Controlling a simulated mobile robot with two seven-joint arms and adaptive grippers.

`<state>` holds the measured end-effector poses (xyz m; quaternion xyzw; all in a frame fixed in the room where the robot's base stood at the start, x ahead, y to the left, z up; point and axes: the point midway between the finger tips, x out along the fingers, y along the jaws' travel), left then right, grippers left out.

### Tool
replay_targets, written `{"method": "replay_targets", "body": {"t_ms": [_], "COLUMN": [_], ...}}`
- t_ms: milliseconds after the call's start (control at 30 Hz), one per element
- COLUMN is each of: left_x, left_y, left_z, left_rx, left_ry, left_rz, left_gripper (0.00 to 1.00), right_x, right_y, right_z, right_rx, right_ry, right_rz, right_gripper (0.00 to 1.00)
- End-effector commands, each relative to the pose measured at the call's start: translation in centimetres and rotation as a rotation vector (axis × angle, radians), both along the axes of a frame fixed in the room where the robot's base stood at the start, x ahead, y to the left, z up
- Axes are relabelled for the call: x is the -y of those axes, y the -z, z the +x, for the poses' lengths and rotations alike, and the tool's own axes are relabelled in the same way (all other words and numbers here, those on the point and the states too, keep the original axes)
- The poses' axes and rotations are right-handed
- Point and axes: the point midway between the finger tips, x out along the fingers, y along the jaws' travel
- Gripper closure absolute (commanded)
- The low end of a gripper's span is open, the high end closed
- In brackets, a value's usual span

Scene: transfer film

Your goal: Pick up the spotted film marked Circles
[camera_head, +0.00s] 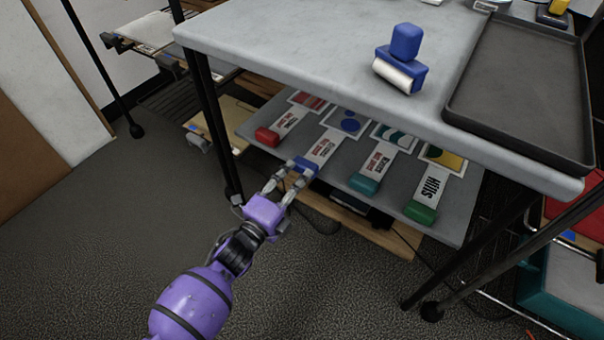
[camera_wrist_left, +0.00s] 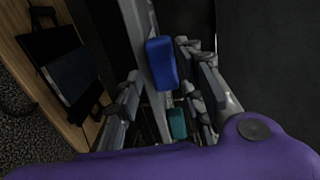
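The spotted film (camera_head: 347,121), a white card with blue dots, lies on the shelf under the grey tabletop. Its white labelled strip (camera_head: 323,149) ends in a blue grip (camera_head: 304,168) at the shelf's front edge. The label is too small to read surely. My left gripper (camera_head: 290,179) is at that blue grip, with its fingers spread. In the left wrist view the blue grip (camera_wrist_left: 161,63) shows between the parted fingers, with gaps visible beside it. My right gripper is not in view.
Films with a red grip (camera_head: 267,137), a teal grip (camera_head: 363,184) and a green grip (camera_head: 420,212) lie beside it on the shelf. The tabletop above carries a blue roller (camera_head: 402,60) and a dark tray (camera_head: 520,90). A dark table leg (camera_head: 212,125) stands left of my gripper.

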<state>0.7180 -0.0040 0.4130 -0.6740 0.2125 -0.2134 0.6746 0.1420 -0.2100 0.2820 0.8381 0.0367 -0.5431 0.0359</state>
Motion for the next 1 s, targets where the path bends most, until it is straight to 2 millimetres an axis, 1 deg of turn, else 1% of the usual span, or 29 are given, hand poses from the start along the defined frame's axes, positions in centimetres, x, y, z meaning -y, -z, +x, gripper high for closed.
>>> {"method": "replay_targets", "body": {"t_ms": [100, 233, 600, 833, 1000], "left_x": [0.7, 1.2, 1.4, 1.3, 1.3], "left_y": [0.1, 0.0, 0.0, 0.0, 0.2], "left_z": [1.1, 1.7, 2.0, 2.0, 1.9], "left_rx": [-0.001, -0.001, -0.001, -0.002, -0.005], "left_ry": [-0.001, -0.001, -0.001, -0.002, -0.002], "left_rz": [0.0, -0.002, 0.0, 0.0, 0.002], "left_gripper": [0.64, 0.64, 0.64, 0.79, 0.9], "right_x": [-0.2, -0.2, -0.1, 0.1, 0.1], "right_y": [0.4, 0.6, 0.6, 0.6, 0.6], "right_z": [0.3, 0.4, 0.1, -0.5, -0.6], "right_rx": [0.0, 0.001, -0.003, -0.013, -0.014], "right_ry": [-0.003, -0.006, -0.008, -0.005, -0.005], "right_rz": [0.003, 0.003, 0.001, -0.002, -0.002], "right_gripper": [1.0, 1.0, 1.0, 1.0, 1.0]}}
